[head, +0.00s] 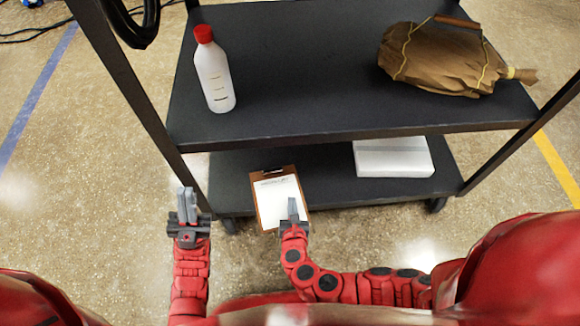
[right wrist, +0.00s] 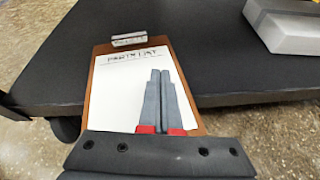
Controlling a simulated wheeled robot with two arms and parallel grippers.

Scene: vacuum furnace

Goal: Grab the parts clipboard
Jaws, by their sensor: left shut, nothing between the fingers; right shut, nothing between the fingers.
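The parts clipboard (head: 267,188) is a brown board with a metal clip and a white sheet. It lies on the lower shelf of the black cart, its near end at or past the shelf's front edge. In the right wrist view the clipboard (right wrist: 112,96) shows a sheet headed "PARTS LIST". My right gripper (head: 293,208) is shut and empty, in front of the clipboard's near end; its fingers (right wrist: 160,88) cover part of the sheet. Whether they touch it I cannot tell. My left gripper (head: 187,205) is shut and empty, left of the clipboard, beside the cart.
The cart's upper shelf (head: 290,70) overhangs the lower shelf (head: 330,178). It carries a white bottle with a red cap (head: 214,75) and a brown wrapped bundle (head: 440,60). A white box (head: 393,158) lies on the lower shelf to the right. Cart posts stand at both sides.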

